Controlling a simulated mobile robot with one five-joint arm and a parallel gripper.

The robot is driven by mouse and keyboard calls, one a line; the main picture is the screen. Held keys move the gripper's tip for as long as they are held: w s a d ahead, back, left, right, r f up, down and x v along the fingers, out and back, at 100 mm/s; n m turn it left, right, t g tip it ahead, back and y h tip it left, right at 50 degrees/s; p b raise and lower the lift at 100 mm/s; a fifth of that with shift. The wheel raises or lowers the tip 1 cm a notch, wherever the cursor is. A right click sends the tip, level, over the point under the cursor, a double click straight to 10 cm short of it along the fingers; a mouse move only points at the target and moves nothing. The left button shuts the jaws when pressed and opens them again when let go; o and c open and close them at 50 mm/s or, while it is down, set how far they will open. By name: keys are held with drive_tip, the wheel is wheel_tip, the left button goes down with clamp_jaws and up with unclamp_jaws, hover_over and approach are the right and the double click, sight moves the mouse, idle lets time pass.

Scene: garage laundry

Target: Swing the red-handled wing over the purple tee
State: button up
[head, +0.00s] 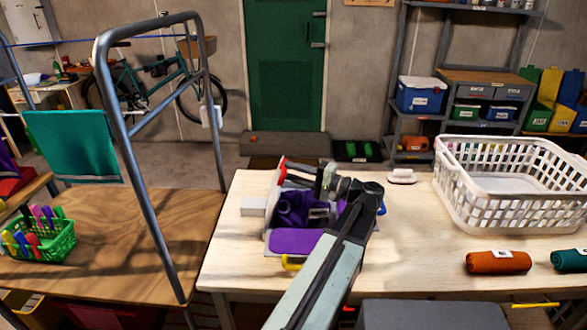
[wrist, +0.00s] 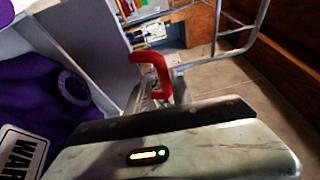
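The purple tee (head: 292,242) lies bunched on a folding board on the pale table, partly hidden by my arm. It also shows at the left of the wrist view (wrist: 35,90), beside a white label. The red handle (wrist: 157,75) stands at the edge of a grey panel (wrist: 80,45), just beyond the metal body at the bottom of the wrist view. In the head view the red handle (head: 283,172) is at the board's far left. My gripper (head: 325,182) is over the board near the tee; its fingertips and any hold on the handle are unclear.
A yellow handle (head: 292,263) and a blue handle (head: 382,208) show at the board's edges. A white basket (head: 480,205), an orange roll (head: 498,262) and a teal roll (head: 570,260) are to the right. A metal frame (head: 140,170) stands left.

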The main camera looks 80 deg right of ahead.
drive_tip(key=v, duration=0.7)
drive_tip(key=shift+s, duration=0.4)
drive_tip(key=shift+a+r, duration=0.1)
